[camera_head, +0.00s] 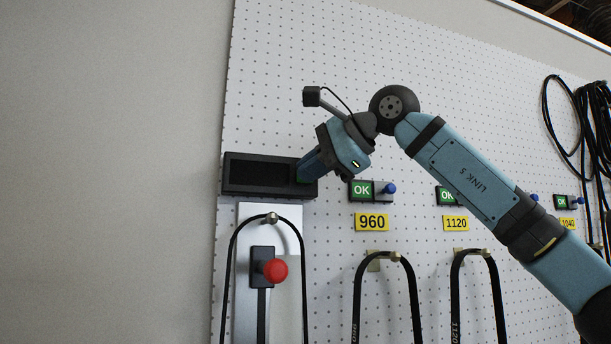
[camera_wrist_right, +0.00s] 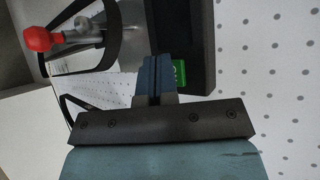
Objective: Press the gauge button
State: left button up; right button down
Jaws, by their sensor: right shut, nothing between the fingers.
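The gauge is a dark box (camera_head: 258,175) with a black display, mounted on the white pegboard at the left. In the wrist view its dark body (camera_wrist_right: 193,40) stands behind my fingers. A green patch (camera_wrist_right: 180,73), which looks like the gauge button, shows beside the fingertips, partly hidden by them. My right gripper (camera_head: 303,174) is shut and empty, with its tips at the right end of the gauge. In the wrist view the shut fingers (camera_wrist_right: 155,70) overlap the edge of the green patch. I cannot tell if they touch it. My left gripper is not in view.
Below the gauge is a red knob (camera_head: 275,270) on a metal plate, with a black belt (camera_head: 231,262) looped on a peg. To the right are a green OK sign (camera_head: 361,190) with a blue knob (camera_head: 389,188), yellow number labels (camera_head: 372,222) and more hanging belts (camera_head: 413,290).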

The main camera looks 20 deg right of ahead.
jog(key=shift+w, duration=0.2)
jog(key=shift+s, duration=0.7)
jog(key=s+b, duration=0.2)
jog(key=s, duration=0.4)
dwell(0.4)
jog(key=shift+d, duration=0.15)
